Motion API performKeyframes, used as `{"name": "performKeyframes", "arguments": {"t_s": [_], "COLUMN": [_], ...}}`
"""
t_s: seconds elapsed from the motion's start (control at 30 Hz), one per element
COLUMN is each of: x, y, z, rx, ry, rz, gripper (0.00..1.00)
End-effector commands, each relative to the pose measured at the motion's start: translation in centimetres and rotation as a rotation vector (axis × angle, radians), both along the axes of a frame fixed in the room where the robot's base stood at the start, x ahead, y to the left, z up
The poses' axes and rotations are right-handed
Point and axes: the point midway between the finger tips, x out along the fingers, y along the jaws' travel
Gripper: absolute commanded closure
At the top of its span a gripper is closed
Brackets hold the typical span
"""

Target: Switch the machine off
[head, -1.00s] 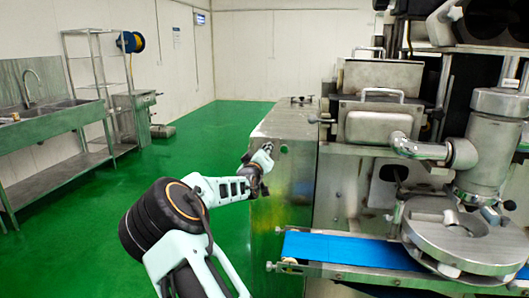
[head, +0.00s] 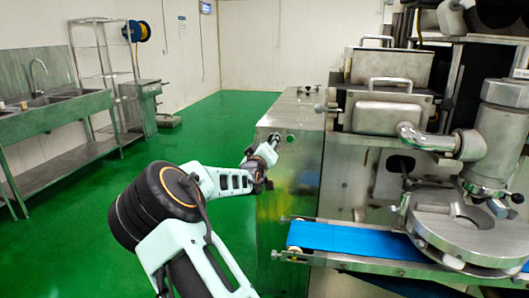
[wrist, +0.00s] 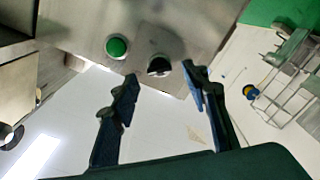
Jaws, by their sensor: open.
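The machine's steel cabinet (head: 290,200) stands right of my arm in the head view. A round green button (wrist: 117,47) sits on its panel; it also shows in the head view (head: 291,139). A dark round knob (wrist: 159,66) sits beside the button in the wrist view. My gripper (wrist: 160,74) is open, its two fingers apart, with the knob showing between the fingertips. I cannot tell whether the fingers touch it. In the head view my gripper (head: 272,140) is at the cabinet's near upper corner and hides the knob.
A blue conveyor belt (head: 355,241) and a round steel turntable (head: 465,228) lie to the right. A steel sink bench (head: 55,115) and a wire shelf (head: 100,65) stand at the left. The green floor (head: 215,130) between is clear.

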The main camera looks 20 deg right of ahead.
Motion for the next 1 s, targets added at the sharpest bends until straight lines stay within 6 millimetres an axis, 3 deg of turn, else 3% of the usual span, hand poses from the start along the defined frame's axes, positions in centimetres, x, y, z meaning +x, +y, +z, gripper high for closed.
{"name": "performKeyframes", "arguments": {"t_s": [0.43,0.63,1.0], "x": [-6.3,-7.4,-7.5], "y": [4.3,4.9,5.0], "z": [0.0,0.0,0.0], "rx": [0.000,-0.001,-0.001], "ry": [0.000,0.001,0.000], "rz": [0.001,0.000,-0.001], "gripper": [0.58,0.58,0.58]}}
